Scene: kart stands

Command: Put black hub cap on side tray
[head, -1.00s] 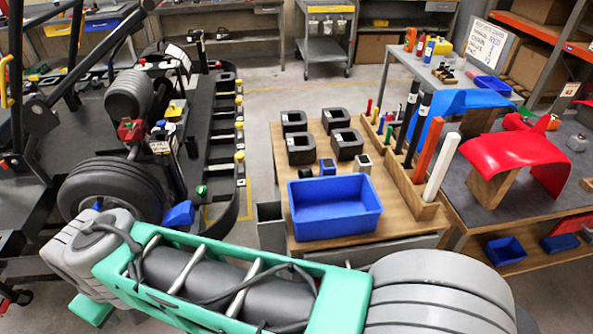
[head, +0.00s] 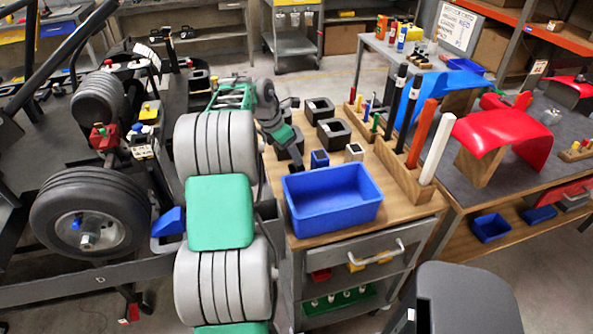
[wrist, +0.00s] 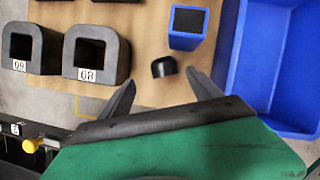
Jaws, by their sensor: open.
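A small black domed cap, likely the black hub cap (wrist: 163,68), lies on the wooden bench top in the wrist view, beside a small blue square holder (wrist: 187,30). My gripper (wrist: 160,80) is open and empty. Its fingertips are spread to either side, just short of the cap. In the head view my arm reaches over the bench's left edge and I cannot make out the cap there. I cannot tell for sure which thing is the side tray; a blue tray-like piece (head: 168,222) sits beside the kart.
A blue bin (head: 332,202) stands close to my gripper's right; its wall also shows in the wrist view (wrist: 238,62). Black numbered holders (wrist: 96,52) stand left. A wooden rack (head: 405,177) of upright coloured rods lies right. The kart wheel (head: 112,225) is at left.

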